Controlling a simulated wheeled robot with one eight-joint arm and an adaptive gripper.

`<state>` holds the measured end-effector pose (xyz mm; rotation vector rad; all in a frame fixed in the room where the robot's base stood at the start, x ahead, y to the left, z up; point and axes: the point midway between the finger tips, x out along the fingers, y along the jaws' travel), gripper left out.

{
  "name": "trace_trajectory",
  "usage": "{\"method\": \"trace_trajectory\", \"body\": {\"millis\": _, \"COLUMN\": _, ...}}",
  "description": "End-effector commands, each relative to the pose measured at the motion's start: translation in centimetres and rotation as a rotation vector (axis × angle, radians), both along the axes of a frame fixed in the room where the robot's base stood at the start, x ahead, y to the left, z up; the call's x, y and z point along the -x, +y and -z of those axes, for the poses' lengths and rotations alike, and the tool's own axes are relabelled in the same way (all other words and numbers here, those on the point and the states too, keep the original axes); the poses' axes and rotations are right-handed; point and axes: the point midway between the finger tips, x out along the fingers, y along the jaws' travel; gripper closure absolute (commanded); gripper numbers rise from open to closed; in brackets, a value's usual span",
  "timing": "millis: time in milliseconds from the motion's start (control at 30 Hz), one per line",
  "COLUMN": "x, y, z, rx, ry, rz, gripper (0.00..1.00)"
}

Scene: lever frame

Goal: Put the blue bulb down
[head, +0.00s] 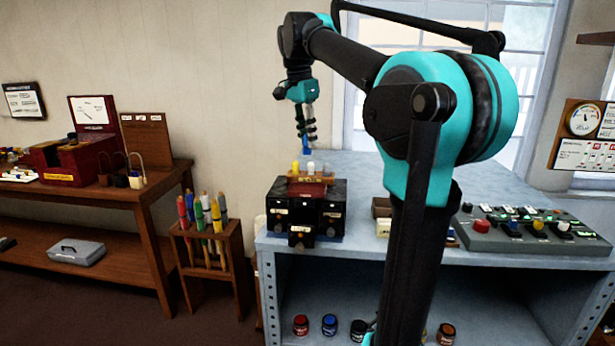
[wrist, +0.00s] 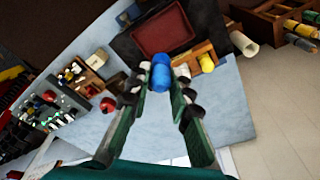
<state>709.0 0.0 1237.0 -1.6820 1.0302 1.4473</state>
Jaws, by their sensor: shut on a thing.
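My gripper (head: 306,135) points down, shut on the blue bulb (head: 307,152), above the black drawer cabinet (head: 272,203). In the wrist view the blue bulb (wrist: 161,72) sits between my fingertips (wrist: 163,88). Below it in the head view, a wooden holder (head: 318,180) stands on the cabinet with a yellow bulb (head: 296,168) and pale bulbs (head: 311,168). In the wrist view the yellow bulb (wrist: 206,62) stands in the wooden holder (wrist: 196,50), to the right of the blue bulb. The blue bulb hides part of the holder.
A dark red tray (wrist: 165,27) lies on the cabinet top. A panel of switches (head: 530,232) stands at the right. A wooden rack of coloured rods (head: 233,245) stands left of the bench.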

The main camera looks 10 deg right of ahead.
Motion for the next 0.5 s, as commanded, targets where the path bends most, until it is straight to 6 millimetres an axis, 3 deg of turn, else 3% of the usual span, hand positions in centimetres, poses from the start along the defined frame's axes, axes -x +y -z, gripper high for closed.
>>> {"method": "trace_trajectory", "body": {"millis": 233, "x": 0.0, "y": 0.0, "z": 5.6, "rx": 0.000, "ry": 0.000, "rz": 0.000, "gripper": 1.00}}
{"method": "trace_trajectory", "body": {"millis": 500, "x": 0.0, "y": 0.0, "z": 7.8, "rx": 0.000, "ry": 0.000, "rz": 0.001, "gripper": 1.00}}
